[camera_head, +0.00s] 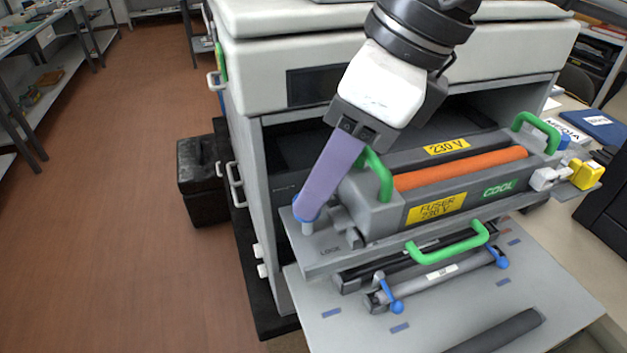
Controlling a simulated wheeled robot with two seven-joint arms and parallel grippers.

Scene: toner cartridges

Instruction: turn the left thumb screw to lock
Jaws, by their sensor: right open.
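The left thumb screw (307,228) stands at the left end of the grey shelf, with its blue head mostly hidden behind my fingers. The word LOCK is printed on the shelf just right of it. The fuser unit (385,218) sits on this shelf, with an orange roller, yellow 230 V labels and green handles at both ends. My right gripper (308,207) reaches down from the top, its purple fingers around or right at the screw's head. The fingers overlap in this view, and contact cannot be told. The jaws are open. My left gripper is not in view.
A unit with a green handle (447,243) and blue levers (397,307) lies on the lower grey tray (360,335), below the shelf. A blue knob and yellow block (585,174) are at the shelf's right end. The white printer body (255,80) rises behind. Open floor lies left.

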